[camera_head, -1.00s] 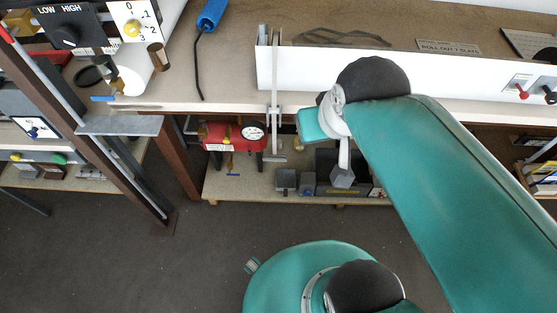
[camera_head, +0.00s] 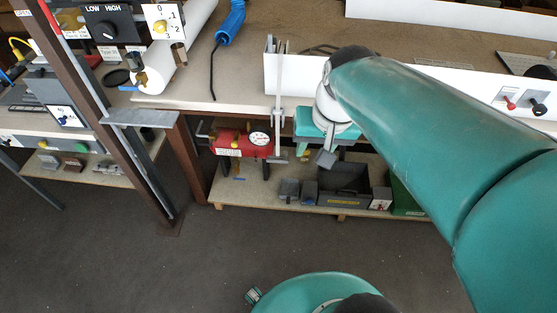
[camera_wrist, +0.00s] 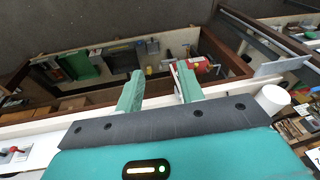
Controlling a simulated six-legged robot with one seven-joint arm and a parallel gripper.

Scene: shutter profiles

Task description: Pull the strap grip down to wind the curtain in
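A narrow pale strap (camera_head: 279,85) hangs over the front of the white box (camera_head: 375,80) on the bench edge. It ends in a small grey grip (camera_head: 277,159) below the bench top, in front of the red tank. My gripper (camera_head: 322,157) is to the right of the strap in the head view, apart from it and at about the grip's height. In the wrist view my gripper (camera_wrist: 159,68) has two green fingers spread wide, with nothing clearly held between them. I cannot clearly make out the strap grip in the wrist view. No unrolled curtain can be identified.
A red tank with a gauge (camera_head: 243,142) stands on the low shelf behind the strap. Dark bins (camera_head: 343,180) sit farther right. A brown post (camera_head: 110,110) and grey plate (camera_head: 140,118) stand left. The floor in front is clear.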

